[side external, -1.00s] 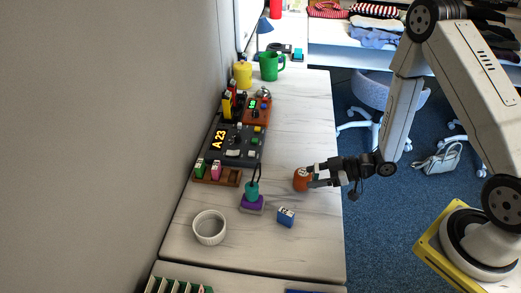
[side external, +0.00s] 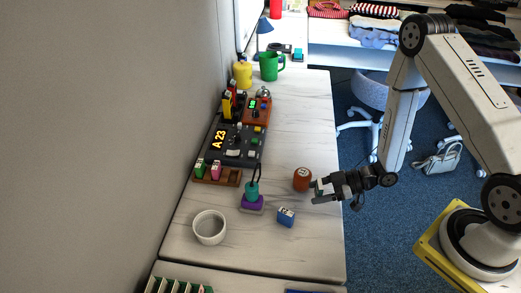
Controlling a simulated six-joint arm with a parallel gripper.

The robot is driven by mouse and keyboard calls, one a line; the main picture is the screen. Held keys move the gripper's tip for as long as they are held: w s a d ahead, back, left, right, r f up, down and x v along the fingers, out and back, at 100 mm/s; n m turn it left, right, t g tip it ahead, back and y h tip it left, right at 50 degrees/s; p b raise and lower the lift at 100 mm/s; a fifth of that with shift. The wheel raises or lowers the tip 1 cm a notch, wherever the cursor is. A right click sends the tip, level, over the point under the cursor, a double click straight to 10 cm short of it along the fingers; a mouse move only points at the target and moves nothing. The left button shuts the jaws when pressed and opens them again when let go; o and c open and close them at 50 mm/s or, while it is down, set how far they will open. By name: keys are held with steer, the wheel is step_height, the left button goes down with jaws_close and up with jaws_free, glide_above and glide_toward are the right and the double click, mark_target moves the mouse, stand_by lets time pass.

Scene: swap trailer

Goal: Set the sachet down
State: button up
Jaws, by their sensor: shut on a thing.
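My gripper (side external: 318,193) is over the right edge of the white table, pointing left. It is shut on a small pale and greenish thing, the sachet (side external: 318,186), at its fingertips. The sachet is tiny in this view and partly covered by the fingers, so its shape and any gap to the table are hard to tell. An orange round pot (side external: 302,180) with a marked pale top stands just left of and beyond the fingertips, apart from them.
A blue-and-white block (side external: 286,217), a purple block with a teal, dark-looped piece (side external: 252,197) and a white ribbed bowl (side external: 209,228) stand left of my gripper. A wooden holder (side external: 229,178) and a dark control panel (side external: 246,155) line the wall. Table beyond the pot is clear.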

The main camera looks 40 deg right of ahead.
mark_target(314, 214)
steer(key=shift+f, duration=2)
steer(key=shift+f, duration=1.9)
steer(key=shift+f, duration=0.15)
steer(key=o, duration=1.2)
steer(key=shift+o, duration=0.2)
steer(key=shift+s+d, duration=0.1)
steer(key=shift+d, duration=0.05)
steer(key=shift+v, duration=3.75)
steer(key=shift+s+f, duration=0.15)
